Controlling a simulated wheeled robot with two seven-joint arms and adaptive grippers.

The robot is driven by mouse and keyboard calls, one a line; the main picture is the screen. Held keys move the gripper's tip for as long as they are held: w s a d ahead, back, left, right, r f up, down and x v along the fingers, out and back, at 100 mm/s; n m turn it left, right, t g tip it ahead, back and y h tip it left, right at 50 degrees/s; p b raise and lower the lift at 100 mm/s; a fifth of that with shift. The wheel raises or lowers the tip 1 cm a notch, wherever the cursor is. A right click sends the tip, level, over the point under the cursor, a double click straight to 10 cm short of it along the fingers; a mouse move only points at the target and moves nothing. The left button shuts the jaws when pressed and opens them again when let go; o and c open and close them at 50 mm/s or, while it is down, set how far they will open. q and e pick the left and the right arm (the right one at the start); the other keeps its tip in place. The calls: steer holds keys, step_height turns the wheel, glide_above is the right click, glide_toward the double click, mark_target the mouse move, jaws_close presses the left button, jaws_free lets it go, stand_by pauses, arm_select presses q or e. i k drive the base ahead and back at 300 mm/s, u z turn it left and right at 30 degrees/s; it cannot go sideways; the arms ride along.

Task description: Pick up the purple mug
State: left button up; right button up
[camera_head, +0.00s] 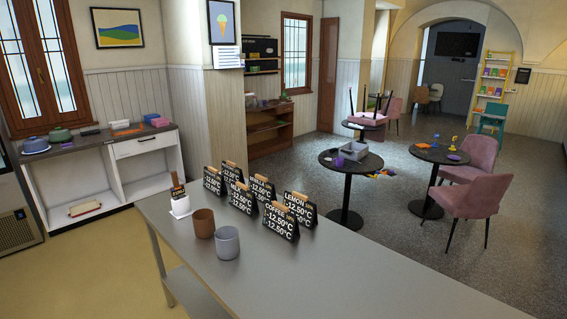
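No mug that is clearly purple shows near me. A small purple thing (338,161) is on the left round table, at the front of a grey box; it is too small to tell if it is a mug. A flat purple thing (454,157) lies on the right round table. On the grey counter (330,275) in front of me stand a brown mug (203,224) and a grey mug (227,243), both upright and close together. Neither of my grippers is in view.
Several black price signs (281,221) stand on the counter behind the mugs, beside a white holder (180,207). The left round table (346,188) and right round table (425,155) stand beyond the counter, with pink chairs (480,198) at the right. Grey floor lies between.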

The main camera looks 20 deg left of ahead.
mark_target(339, 161)
steer(key=u, duration=2.1)
steer(key=i, duration=6.6)
steer(key=z, duration=1.3)
